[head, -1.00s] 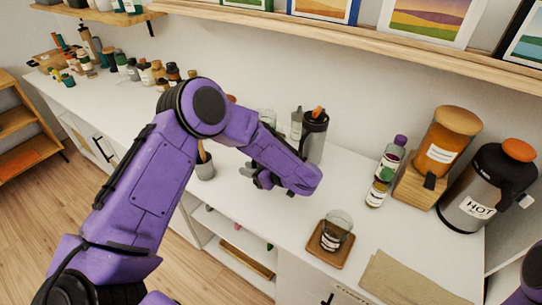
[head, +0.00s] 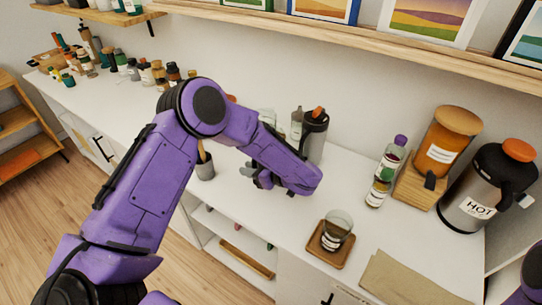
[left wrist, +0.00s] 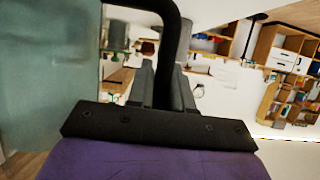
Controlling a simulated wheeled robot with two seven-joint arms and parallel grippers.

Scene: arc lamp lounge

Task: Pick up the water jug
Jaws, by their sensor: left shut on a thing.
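The water jug is a pale, see-through grey-green vessel. Its top (head: 268,116) shows just above my left forearm in the head view, and the arm hides most of the rest. Its body (left wrist: 48,75) fills the left side of the left wrist view, with a black handle (left wrist: 172,30) curving out from it. My left gripper (head: 260,177) is low over the white counter, on the near side of the jug. In the wrist view its fingers (left wrist: 162,85) are shut on the handle. My right gripper is not in view.
A dark pitcher (head: 314,137) with an orange knob stands close right of the jug. A grey cup (head: 204,168) stands left of my gripper. A glass sits on a wooden coaster (head: 320,252). Bottles and a HOT flask (head: 472,200) stand right. A wall shelf (head: 370,45) runs above.

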